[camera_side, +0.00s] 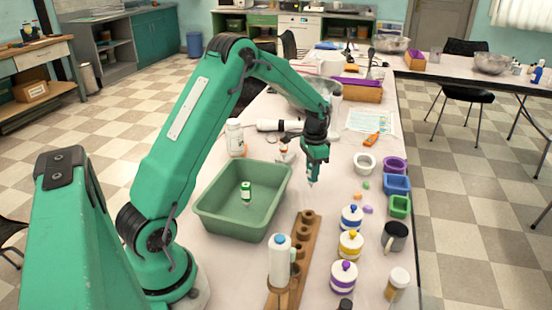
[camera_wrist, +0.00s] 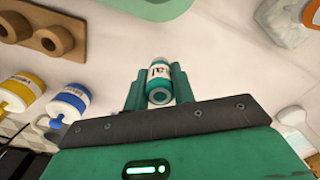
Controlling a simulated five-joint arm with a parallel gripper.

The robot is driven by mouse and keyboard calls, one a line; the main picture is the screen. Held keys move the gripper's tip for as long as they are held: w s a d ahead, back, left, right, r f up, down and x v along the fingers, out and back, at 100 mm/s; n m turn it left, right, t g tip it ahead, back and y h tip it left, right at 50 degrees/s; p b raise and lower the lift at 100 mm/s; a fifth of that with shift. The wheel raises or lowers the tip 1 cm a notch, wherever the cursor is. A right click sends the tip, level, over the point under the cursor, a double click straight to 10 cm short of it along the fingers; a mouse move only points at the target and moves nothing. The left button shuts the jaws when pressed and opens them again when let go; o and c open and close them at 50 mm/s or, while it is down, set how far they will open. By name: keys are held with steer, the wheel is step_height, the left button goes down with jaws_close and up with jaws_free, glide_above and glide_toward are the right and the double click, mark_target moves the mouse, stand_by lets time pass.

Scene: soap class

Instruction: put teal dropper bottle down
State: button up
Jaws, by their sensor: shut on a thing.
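My gripper (camera_side: 315,160) is shut on the teal dropper bottle, over the table to the right of the green tub. In the wrist view, the teal dropper bottle (camera_wrist: 159,80) sits between the two fingers of my gripper (camera_wrist: 158,88), with a white label with dark lettering around it and its round end toward the camera. In the side view the fingers mostly hide the bottle, and a pale tip shows below them. I cannot tell whether it touches the table.
The green tub (camera_side: 213,219) holds a small green bottle (camera_side: 246,192). A wooden rack (camera_side: 308,240) with holes stands in front. White bottles with blue (camera_side: 352,218), yellow (camera_side: 350,244) and purple (camera_side: 344,277) bands, and small bowls (camera_side: 365,163), stand to the right. Bare table lies beneath my gripper.

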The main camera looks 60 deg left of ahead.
steer(key=shift+f, duration=0.35)
steer(key=shift+f, duration=0.15)
steer(key=o, duration=1)
steer(key=shift+c, duration=0.2)
step_height(320, 180, up, 11)
steer(key=shift+r, duration=0.7)
